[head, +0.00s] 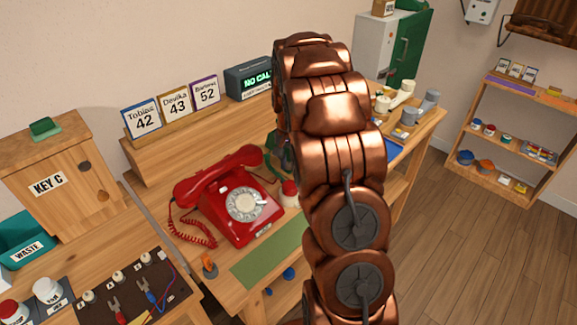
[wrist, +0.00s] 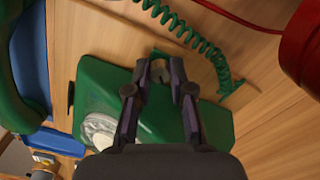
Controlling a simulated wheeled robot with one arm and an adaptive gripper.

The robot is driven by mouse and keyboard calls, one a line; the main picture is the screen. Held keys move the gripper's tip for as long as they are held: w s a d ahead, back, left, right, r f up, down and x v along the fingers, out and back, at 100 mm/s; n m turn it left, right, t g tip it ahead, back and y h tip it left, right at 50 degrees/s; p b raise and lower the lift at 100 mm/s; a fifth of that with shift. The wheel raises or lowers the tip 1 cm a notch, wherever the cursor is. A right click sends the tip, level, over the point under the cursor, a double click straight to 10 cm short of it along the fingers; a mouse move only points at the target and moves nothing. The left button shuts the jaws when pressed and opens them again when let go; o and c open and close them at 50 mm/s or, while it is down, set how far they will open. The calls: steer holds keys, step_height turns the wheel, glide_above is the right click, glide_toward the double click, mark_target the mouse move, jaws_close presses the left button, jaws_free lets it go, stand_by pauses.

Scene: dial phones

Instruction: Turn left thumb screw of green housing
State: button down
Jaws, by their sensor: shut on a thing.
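The green housing (wrist: 95,90) of a dial phone lies under my gripper in the wrist view, its pale dial (wrist: 100,129) at the lower left. My gripper (wrist: 162,70) is over the housing's upper edge. Its two dark fingers close around a small greyish knob (wrist: 160,74), which looks like a thumb screw; the fingers hide part of it. In the head view my copper arm covers most of the green phone, and only a dark green part (head: 274,160) shows beside it. The other thumb screw is not clearly visible.
A coiled green cord (wrist: 185,32) runs close past the fingertips. The green handset (wrist: 15,95) rests on a blue mat (wrist: 32,50) at the left. A red phone (head: 238,200) stands beside my arm. A green mat (head: 270,252) lies bare in front.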

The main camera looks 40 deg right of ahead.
mark_target(289, 164)
steer(key=shift+n, duration=0.7)
steer(key=c, duration=1)
jaws_free()
steer(key=shift+r, duration=4)
steer(key=shift+c, duration=0.4)
